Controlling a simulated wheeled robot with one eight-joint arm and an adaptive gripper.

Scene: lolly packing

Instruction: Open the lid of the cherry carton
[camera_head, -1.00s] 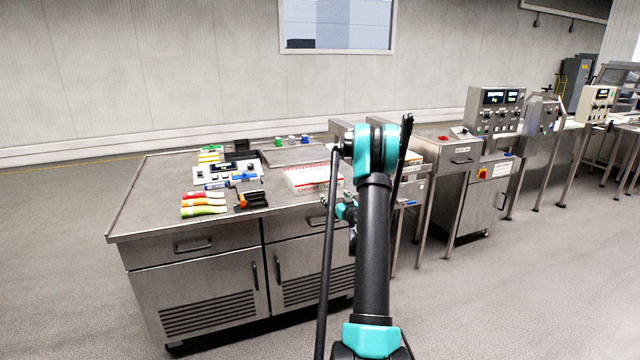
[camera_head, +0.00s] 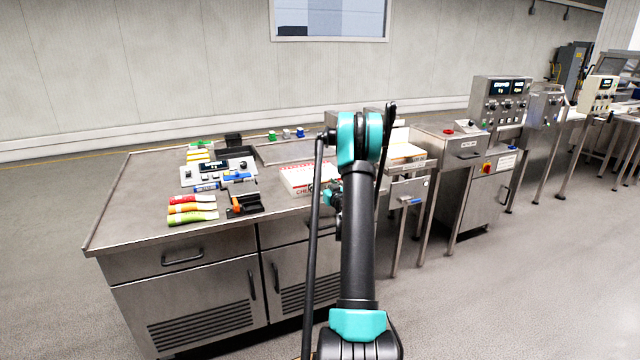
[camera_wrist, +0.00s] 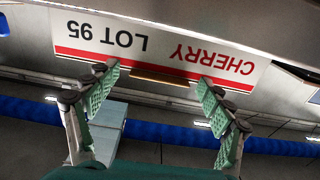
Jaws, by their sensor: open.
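The cherry carton (camera_head: 301,179) is a low white box with red print on top, on the right part of the steel bench. Its lid looks shut. In the wrist view, its front face shows upside down, with a red-striped "CHERRY LOT 95" label (camera_wrist: 150,45). A narrow tan strip (camera_wrist: 165,77) shows at the label's edge, between the fingertips. My gripper (camera_wrist: 158,74) is open, its green-padded fingers spread either side of that strip. Contact cannot be told. In the head view, my gripper (camera_head: 332,192) is at the carton's front right, hiding part of its label.
The steel bench (camera_head: 130,205) also holds colored packets (camera_head: 192,210), a black holder with orange handle (camera_head: 244,204), a white panel (camera_head: 218,170) and a shallow tray (camera_head: 290,150). A steel machine (camera_head: 410,190) stands to the right. The bench's front left is bare.

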